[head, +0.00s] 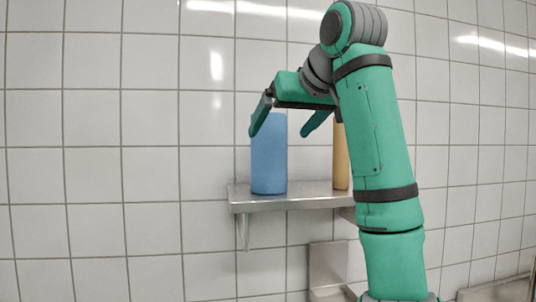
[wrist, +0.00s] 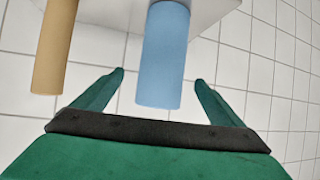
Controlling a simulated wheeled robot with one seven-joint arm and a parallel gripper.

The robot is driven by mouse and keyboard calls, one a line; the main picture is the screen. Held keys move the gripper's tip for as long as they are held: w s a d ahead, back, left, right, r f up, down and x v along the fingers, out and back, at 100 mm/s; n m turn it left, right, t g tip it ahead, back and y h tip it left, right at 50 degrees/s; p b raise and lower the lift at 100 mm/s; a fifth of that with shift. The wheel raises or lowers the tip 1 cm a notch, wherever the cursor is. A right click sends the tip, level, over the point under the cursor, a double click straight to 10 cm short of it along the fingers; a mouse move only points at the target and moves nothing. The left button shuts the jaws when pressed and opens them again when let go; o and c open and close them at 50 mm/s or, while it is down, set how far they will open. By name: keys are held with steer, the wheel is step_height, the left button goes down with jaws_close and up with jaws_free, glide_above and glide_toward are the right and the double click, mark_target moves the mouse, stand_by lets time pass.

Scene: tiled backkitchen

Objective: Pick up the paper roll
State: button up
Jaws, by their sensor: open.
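A tall blue cylinder, which looks like the paper roll (head: 269,160), stands upright on a metal wall shelf (head: 300,201). My gripper (head: 278,135) is open and empty at the roll's upper part, pointing down at a slant. In the head view one finger overlaps the roll's upper left edge, and the other is to its right. In the wrist view the roll (wrist: 164,60) shows between the two spread fingers (wrist: 160,76), with a visible gap on each side. I cannot tell how deep the roll's top lies between them.
A tan cylinder (head: 341,158) stands on the shelf to the right of the roll, partly hidden by my arm; it also shows in the wrist view (wrist: 54,48), outside the fingers. White tiled wall (head: 120,140) lies behind. Metal fixtures (head: 327,268) are below the shelf.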

mark_target(269, 145)
steer(key=x, duration=0.8)
steer(key=shift+a+f, duration=0.15)
steer(key=shift+a, duration=0.1)
steer(key=c, duration=1.4)
